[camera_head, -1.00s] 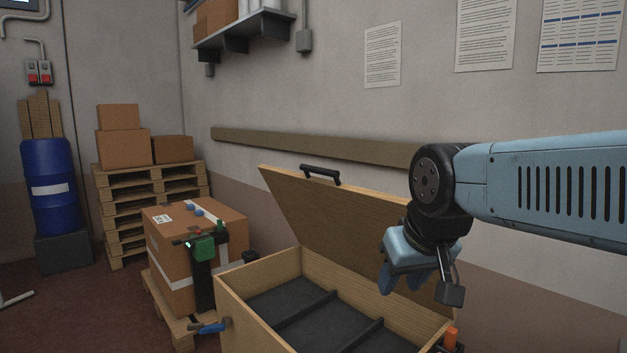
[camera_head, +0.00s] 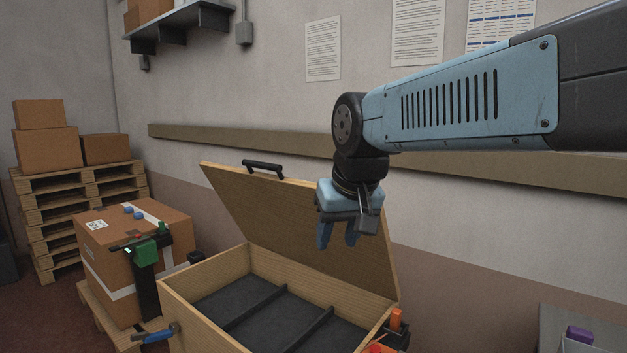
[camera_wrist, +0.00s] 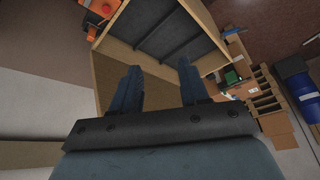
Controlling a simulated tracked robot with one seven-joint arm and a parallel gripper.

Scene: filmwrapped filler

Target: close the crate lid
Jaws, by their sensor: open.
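The wooden crate (camera_head: 177,311) stands open, with its dark, divided inside showing. Its lid (camera_head: 262,207) is raised and tilted back toward the wall, with a black handle (camera_head: 263,167) on its top edge. My gripper (camera_head: 338,237) hangs in front of the lid's right part, above the crate, open and empty. In the wrist view my open gripper (camera_wrist: 159,84) shows two blue fingers apart, with the crate (camera_wrist: 107,80) beyond them. The handle is not seen between the fingers.
A taped cardboard box (camera_head: 105,255) with a green tool (camera_head: 146,252) stands left of the crate. Stacked pallets (camera_head: 60,222) stand behind it. Orange items (camera_head: 396,319) sit at the crate's right front corner. A grey bin (camera_head: 575,326) is at the lower right. The wall is close behind the lid.

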